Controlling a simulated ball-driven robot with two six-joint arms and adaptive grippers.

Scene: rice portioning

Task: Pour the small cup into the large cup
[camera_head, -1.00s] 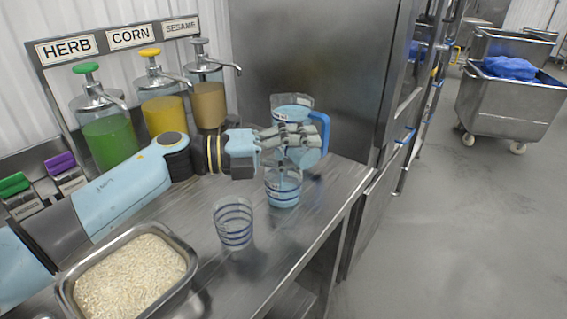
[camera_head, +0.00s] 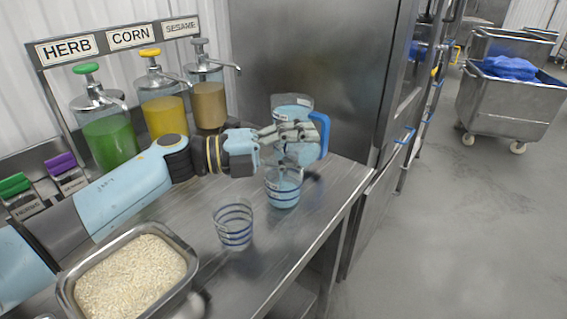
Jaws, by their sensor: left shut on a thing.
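A clear jug (camera_head: 291,102) with blue contents and a blue handle (camera_head: 323,136) is at the back right of the steel counter. My left gripper (camera_head: 303,134) is across the jug's body, shut on it, with its fingers close to the handle. The fingers hide part of the jug. A clear striped cup (camera_head: 284,189) with light blue contents stands just below and in front of the gripper. A second clear cup (camera_head: 234,226) with blue stripes stands upright nearer the front and looks empty. My right gripper is not seen.
A steel pan of rice (camera_head: 186,262) is at the front left. Herb, corn and sesame dispensers (camera_head: 107,134) stand behind my left arm. A steel cabinet (camera_head: 310,45) is behind the jug. The counter (camera_head: 290,228) is clear right of the empty cup.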

